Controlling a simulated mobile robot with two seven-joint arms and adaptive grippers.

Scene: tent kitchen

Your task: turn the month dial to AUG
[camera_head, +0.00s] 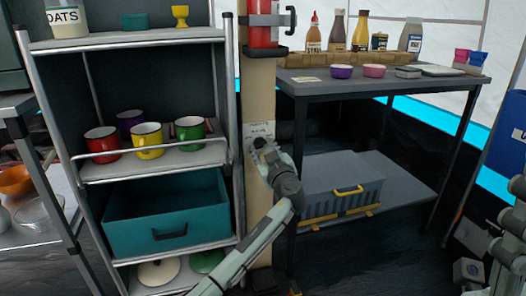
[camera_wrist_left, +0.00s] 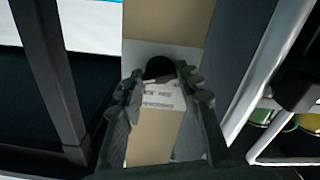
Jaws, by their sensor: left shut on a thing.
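The month dial shows in the left wrist view as a round black knob (camera_wrist_left: 159,67) on a pale plate with printed lettering (camera_wrist_left: 165,95). The plate is fixed to the tan post (camera_head: 260,92). In the head view the plate (camera_head: 261,130) is partly visible above my left gripper (camera_head: 261,148), which hides the dial. In the left wrist view my left gripper's fingers (camera_wrist_left: 160,76) close on the knob from both sides. The lettering is too blurred to read, so the dial's setting cannot be told. Part of my right arm shows at the right edge; its jaws are unclear.
A metal shelf rack (camera_head: 228,130) with mugs and a teal bin (camera_head: 165,215) stands close left of the post. A red cylinder (camera_head: 262,25) is mounted higher on the post. A grey table (camera_head: 420,85) with bottles and bowls stands to the right, with a grey crate (camera_head: 343,183) below.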

